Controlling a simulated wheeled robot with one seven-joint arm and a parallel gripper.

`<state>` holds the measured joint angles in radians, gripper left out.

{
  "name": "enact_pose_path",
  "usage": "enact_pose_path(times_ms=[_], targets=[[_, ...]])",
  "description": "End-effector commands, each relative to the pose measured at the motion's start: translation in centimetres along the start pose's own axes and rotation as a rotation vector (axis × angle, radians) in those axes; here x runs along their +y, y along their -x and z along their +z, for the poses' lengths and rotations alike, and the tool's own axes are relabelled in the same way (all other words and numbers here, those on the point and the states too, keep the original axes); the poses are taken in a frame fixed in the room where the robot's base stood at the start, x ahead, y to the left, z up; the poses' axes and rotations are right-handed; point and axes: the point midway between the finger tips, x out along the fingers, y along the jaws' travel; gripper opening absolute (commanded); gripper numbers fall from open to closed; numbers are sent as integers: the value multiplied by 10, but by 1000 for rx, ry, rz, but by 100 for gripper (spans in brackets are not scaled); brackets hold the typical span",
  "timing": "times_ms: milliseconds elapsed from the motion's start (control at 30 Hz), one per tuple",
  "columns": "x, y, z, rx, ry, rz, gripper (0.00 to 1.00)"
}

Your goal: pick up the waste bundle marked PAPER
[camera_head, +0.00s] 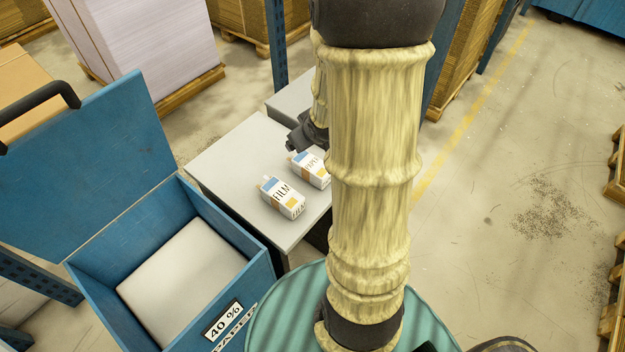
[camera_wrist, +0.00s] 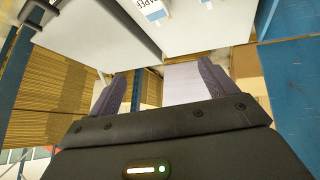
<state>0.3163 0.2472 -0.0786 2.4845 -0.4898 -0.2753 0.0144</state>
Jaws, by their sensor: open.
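The waste bundle marked PAPER (camera_head: 314,170), white with blue and orange parts, lies on a light grey table (camera_head: 232,155). It is partly hidden behind my arm in the head view. Its lettered top shows at the upper edge of the wrist view (camera_wrist: 152,6), cut off by the frame. A similar bundle marked FILM (camera_head: 282,198) lies just in front of it, to the left. My gripper (camera_wrist: 160,70) is open and empty, its two dark fingers spread apart. In the head view its dark end shows just behind the PAPER bundle, partly hidden by my arm.
A blue bin (camera_head: 100,268) with its lid raised stands left of the table, labelled 40 % and PAPER, with pale material inside. Blue rack posts (camera_head: 276,45) and pallet stacks (camera_head: 140,35) stand behind. The floor on the right (camera_head: 490,190) is mostly clear.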

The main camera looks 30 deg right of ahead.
Motion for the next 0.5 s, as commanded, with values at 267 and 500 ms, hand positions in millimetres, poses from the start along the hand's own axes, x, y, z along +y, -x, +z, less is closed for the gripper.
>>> enact_pose_path(times_ms=[267,500], targets=[[49,-89,47,239,73,-21,85],[70,-134,99,457,99,-109,85]])
